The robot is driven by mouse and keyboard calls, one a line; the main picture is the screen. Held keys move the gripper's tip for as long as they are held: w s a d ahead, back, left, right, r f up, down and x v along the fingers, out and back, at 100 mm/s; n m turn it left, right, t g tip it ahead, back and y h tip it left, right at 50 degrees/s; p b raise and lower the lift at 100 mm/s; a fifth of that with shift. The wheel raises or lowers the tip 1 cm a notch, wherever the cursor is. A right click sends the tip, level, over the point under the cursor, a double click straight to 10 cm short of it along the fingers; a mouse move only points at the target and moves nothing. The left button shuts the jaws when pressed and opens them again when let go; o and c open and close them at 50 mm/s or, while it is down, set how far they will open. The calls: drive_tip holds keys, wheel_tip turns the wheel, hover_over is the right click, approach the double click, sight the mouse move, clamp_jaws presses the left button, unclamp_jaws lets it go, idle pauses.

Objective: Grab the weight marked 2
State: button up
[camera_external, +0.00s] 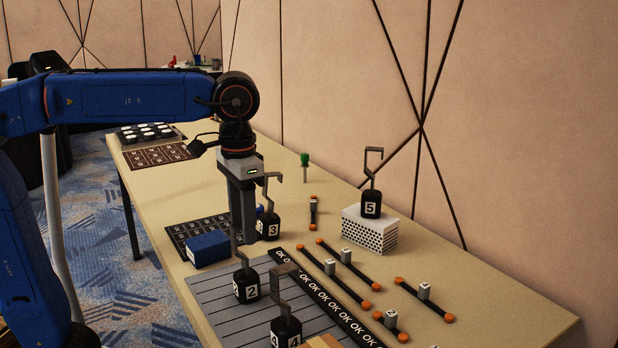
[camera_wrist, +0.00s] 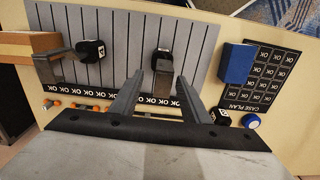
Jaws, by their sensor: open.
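The weight marked 2 (camera_external: 247,286) is a black block with a grey hook standing upright on the grey lined board. In the wrist view, the black weight on the board ahead of my fingers (camera_wrist: 163,60) appears to be the same one; its hook points toward the gap between them. My gripper (camera_external: 243,232) points down, open and empty, above and behind that weight in the outside view. In the wrist view its two fingers (camera_wrist: 160,78) are spread apart. The weight marked 3 (camera_external: 268,228) stands close beside my gripper, its hook near the fingers.
Another weight (camera_external: 286,331) stands at the front of the board. The weight marked 5 (camera_external: 371,207) stands on a white perforated block (camera_external: 368,234). A blue box (camera_external: 208,249) lies left of my gripper. Orange-ended bars (camera_external: 349,265) lie right of the OK strip (camera_external: 325,299).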

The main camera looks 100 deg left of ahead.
sight(248, 250)
drive_tip(key=shift+s+a+f, duration=0.1)
drive_tip(key=shift+f, duration=1.15)
drive_tip(key=shift+s+a+f, duration=0.1)
drive_tip(key=shift+f, duration=1.15)
clamp_jaws()
